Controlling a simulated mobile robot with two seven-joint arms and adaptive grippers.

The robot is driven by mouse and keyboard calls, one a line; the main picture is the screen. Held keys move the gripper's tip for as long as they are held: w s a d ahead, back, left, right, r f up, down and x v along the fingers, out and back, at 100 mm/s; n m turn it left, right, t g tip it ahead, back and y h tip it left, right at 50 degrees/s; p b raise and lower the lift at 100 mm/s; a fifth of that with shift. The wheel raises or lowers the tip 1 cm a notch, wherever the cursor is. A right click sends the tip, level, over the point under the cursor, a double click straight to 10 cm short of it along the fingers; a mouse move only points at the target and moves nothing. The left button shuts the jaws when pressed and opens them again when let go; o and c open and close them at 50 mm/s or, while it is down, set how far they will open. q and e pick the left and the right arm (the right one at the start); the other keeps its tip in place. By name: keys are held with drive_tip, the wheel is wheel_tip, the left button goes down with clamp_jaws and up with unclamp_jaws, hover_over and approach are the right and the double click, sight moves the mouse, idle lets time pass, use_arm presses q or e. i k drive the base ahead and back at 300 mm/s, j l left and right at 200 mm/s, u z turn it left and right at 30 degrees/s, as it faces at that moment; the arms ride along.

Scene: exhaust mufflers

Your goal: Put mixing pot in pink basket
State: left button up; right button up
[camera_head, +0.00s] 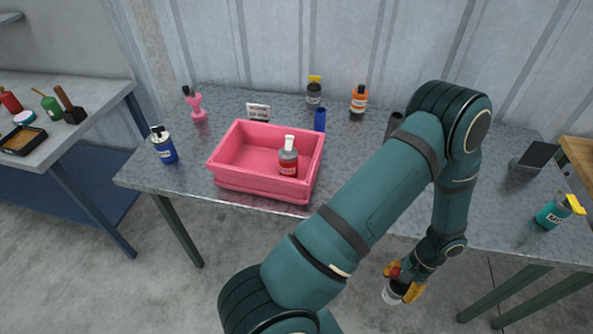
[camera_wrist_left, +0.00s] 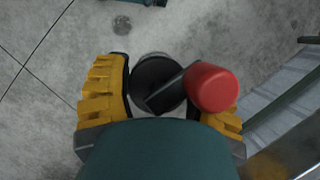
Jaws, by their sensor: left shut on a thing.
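The pink basket (camera_head: 232,182) sits on the grey metal table, left of centre. A bottle with red contents and a pale cap (camera_head: 288,160) stands inside it, at its right side. My left gripper (camera_head: 403,283) hangs low in front of the table, right of the basket and apart from it. Its yellow fingers are shut on what seems to be the mixing pot (camera_head: 391,294), pale-sided with a dark round top. In the left wrist view the pot (camera_wrist_left: 155,78) shows between the fingers, with a red knob on a black arm (camera_wrist_left: 211,88). My right gripper is not in view.
On the table stand a blue bottle (camera_head: 164,145), a pink bottle (camera_head: 196,105), a dark yellow-capped bottle (camera_head: 314,94), an orange bottle (camera_head: 358,102), a blue cylinder (camera_head: 320,120) and a teal bottle (camera_head: 552,213). A side table (camera_head: 75,95) stands at left. My arm crosses above the table's front edge.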

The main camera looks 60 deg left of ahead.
sight(253, 168)
drive_tip(key=k+j, duration=0.7)
drive_tip(key=j, duration=0.25)
drive_tip(key=k+j, duration=0.65)
drive_tip(key=j, duration=0.3)
